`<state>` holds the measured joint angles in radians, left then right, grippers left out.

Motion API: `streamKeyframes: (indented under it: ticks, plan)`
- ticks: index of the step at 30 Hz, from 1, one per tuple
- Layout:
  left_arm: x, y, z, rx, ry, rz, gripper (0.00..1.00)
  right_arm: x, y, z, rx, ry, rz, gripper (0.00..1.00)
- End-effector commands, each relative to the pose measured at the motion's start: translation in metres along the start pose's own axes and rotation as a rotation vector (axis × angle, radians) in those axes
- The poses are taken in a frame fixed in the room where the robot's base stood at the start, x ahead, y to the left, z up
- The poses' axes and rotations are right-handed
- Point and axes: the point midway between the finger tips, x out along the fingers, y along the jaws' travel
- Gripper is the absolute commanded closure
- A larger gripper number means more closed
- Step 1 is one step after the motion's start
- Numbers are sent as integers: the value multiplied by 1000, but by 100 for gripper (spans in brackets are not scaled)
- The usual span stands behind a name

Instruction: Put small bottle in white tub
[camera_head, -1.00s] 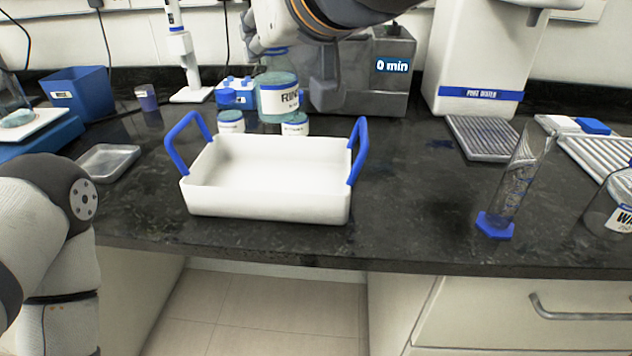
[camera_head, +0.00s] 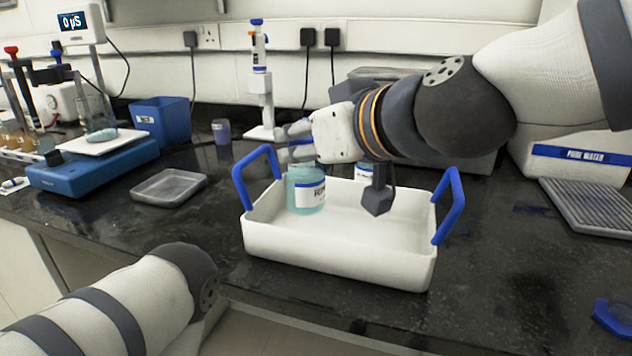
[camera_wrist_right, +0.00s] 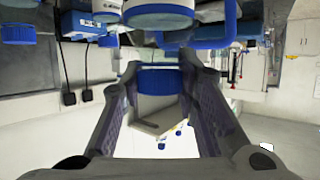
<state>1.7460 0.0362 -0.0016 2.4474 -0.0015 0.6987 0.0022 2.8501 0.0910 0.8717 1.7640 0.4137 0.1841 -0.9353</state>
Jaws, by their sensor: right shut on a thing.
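The small bottle (camera_head: 305,190), teal with a white and blue label, hangs upright below my right gripper (camera_head: 297,146) at the left end of the white tub. My right gripper is shut on its top. The white tub (camera_head: 335,252) has two upright blue handles and no other contents that I can see. The bottle's base is within the tub's outline; I cannot tell if it touches the floor. In the right wrist view, a blue round cap (camera_wrist_right: 160,80) shows between the fingers. My left arm shows at the lower left; its gripper is out of view.
Another labelled bottle (camera_head: 364,172) stands behind the tub, partly hidden by my right arm.

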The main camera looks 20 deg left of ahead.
Motion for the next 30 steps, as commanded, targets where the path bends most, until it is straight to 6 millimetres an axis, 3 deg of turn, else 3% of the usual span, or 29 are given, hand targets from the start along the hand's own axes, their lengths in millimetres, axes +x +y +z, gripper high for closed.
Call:
streamKeyframes:
  ticks: [6,11,21,22,24,30]
  plan:
    - [7,0,2,1,-15,-1,60,21,7,12,-1,2,1,100]
    - [15,0,6,1,-35,-2,60,33,9,39,2,0,0,100]
    - [15,0,6,2,-34,-2,60,34,8,41,-5,3,3,100]
    - [15,0,6,2,-34,-2,60,34,8,41,-5,3,3,67]
    - [15,0,6,2,-33,-2,60,33,8,41,-5,3,3,52]
    - [15,0,6,2,-33,-2,60,33,8,41,-5,3,3,52]
